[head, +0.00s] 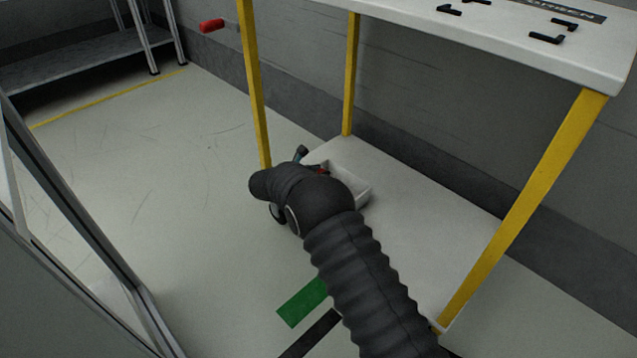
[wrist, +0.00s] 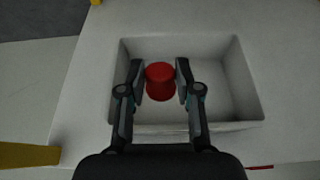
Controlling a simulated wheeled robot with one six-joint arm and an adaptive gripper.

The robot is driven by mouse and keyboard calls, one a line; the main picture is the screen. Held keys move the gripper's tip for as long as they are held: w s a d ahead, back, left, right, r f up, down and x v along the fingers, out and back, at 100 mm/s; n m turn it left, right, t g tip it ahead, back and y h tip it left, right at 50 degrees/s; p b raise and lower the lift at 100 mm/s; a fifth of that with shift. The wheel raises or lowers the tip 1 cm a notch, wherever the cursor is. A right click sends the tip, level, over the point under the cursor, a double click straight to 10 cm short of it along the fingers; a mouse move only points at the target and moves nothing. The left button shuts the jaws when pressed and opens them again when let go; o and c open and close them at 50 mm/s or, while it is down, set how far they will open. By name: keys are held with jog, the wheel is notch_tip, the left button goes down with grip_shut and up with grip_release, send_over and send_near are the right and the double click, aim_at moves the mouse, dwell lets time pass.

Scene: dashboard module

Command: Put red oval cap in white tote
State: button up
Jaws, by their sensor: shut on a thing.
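The red oval cap (wrist: 160,82) is between the two fingers of my gripper (wrist: 159,84) in the wrist view. My gripper is shut on it, over the inside of the white tote (wrist: 236,62). Whether the cap touches the tote floor I cannot tell. In the head view the white tote (head: 352,180) stands on the lower shelf, partly hidden behind my arm. Only a small bit of red (head: 322,170) shows near the gripper there.
The lower white shelf (head: 410,230) is bare to the right of the tote. Yellow posts (head: 254,85) rise around it, and a white tabletop (head: 480,45) with black brackets is above. A red-handled item (head: 211,25) sticks out at the upper left.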

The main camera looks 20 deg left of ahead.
jog(key=shift+f, duration=2)
jog(key=shift+f+b, duration=0.1)
jog(key=shift+b, duration=0.25)
jog(key=shift+f+b, duration=0.35)
jog(key=shift+f, duration=0.15)
jog(key=o, duration=0.9)
jog(key=shift+f, duration=0.1)
